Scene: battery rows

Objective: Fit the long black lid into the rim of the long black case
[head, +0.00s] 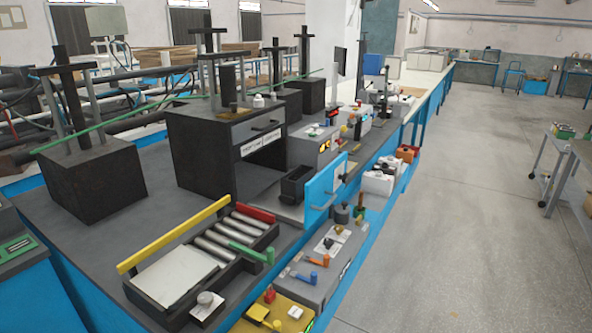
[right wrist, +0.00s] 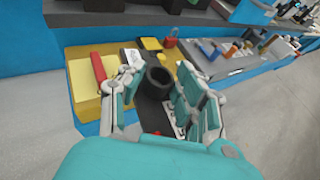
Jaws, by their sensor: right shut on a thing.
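An open-topped black box (head: 296,187), which looks like the long black case, stands on the bench in the head view, left of a blue panel. Its inside is dark, and I cannot tell what it holds. My right gripper (right wrist: 157,105) shows in the right wrist view, with teal pads on both sides of a long dark piece with a round dark knob (right wrist: 159,79). It is shut on this piece, which looks like the long black lid, in front of the bench edge. The gripper and lid do not show in the head view. My left gripper is in neither view.
A black tray with silver rollers (head: 216,243) and a yellow bar (head: 175,233) lies at the bench's near part. A yellow box (head: 284,309) and a grey panel with handles (head: 325,265) line the front edge.

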